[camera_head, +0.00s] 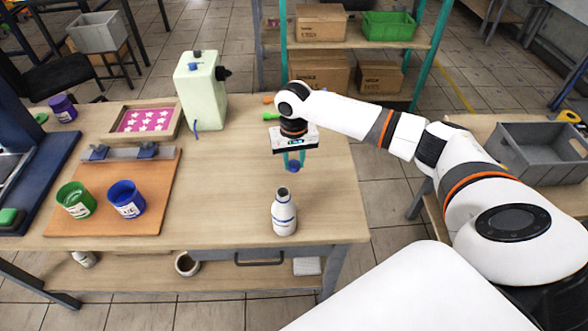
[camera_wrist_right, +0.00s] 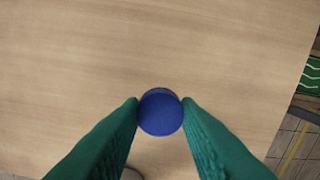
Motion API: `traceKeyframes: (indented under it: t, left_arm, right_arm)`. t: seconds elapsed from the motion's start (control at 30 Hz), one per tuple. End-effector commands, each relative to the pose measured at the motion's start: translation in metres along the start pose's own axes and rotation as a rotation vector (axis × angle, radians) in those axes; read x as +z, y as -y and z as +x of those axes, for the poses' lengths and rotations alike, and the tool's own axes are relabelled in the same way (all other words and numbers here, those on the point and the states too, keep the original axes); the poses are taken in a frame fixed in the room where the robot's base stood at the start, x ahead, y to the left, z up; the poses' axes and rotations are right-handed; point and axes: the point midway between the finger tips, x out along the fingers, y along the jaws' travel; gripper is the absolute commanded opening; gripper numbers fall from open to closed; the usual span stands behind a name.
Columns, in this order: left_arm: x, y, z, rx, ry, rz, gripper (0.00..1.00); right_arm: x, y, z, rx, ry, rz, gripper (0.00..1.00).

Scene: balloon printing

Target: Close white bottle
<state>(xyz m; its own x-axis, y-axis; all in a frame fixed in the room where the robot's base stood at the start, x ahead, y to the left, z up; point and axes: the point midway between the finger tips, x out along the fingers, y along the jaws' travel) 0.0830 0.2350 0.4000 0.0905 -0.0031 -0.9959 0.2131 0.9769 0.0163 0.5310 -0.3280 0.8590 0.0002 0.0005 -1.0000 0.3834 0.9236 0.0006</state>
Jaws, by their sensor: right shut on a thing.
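The white bottle (camera_head: 284,215) stands upright near the front right of the table. It has blue bands, and its dark neck opening shows with no cap on it. My right gripper (camera_head: 292,165) is shut on a small blue cap (camera_wrist_right: 160,112), held between the two green fingertips in the right wrist view. In the head view the blue cap (camera_head: 292,167) is above and behind the bottle, apart from it. A pale rounded edge, perhaps part of the bottle, shows at the bottom of the wrist view. My left gripper is not in view.
A wooden board (camera_head: 165,205) with a green cup (camera_head: 76,200) and a blue cup (camera_head: 126,198) lies to the left. A pale green machine (camera_head: 200,88) and a tray of stars (camera_head: 120,122) stand behind. The table around the bottle is clear.

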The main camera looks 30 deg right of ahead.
Motion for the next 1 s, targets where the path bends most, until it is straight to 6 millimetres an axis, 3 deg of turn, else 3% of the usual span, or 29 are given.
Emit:
traceKeyframes:
  t: [0.1,0.3,0.77,0.87,1.0]
  left_arm:
    - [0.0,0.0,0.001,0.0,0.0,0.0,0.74]
    - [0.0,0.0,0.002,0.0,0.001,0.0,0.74]
    - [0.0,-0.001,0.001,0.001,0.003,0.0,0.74]
    - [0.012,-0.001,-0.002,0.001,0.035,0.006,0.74]
    - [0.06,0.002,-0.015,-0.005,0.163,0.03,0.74]
  right_arm:
    - [0.001,0.0,-0.025,0.001,0.003,0.0,0.09]
    - [0.001,0.0,-0.049,0.001,0.001,0.0,0.09]
    - [0.0,-0.001,-0.054,0.0,0.0,-0.005,0.09]
    - [-0.002,-0.01,-0.057,0.0,0.001,-0.064,0.09]
    - [-0.01,-0.045,-0.067,0.003,0.003,-0.312,0.09]
